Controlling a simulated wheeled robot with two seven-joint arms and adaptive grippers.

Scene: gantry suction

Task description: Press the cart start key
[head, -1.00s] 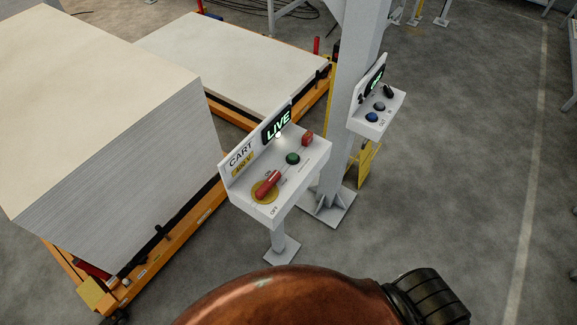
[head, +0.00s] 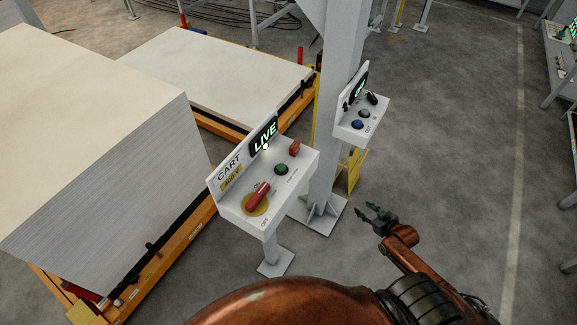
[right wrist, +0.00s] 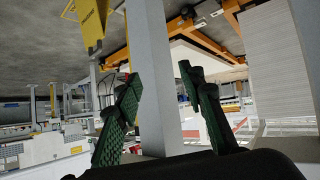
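The white cart panel (head: 232,212) stands on a post, with a lit green LIVE display (head: 264,135) on its back plate. On its sloped top are a red rotary handle (head: 257,195) on a yellow disc, a green round button (head: 281,169) and a small red control (head: 295,149). The small print by them is too fine to read. My right gripper (head: 368,210) is open and empty, to the right of the panel and apart from it. In the right wrist view its two green fingers (right wrist: 158,80) are spread, with a grey column behind them. My left gripper is out of view.
A grey column (head: 337,110) rises just behind the cart panel. A second panel (head: 362,125) with blue and black controls is beside it. A tall stack of pale sheets (head: 95,150) on an orange cart is at left. Bare floor (head: 455,150) lies to the right.

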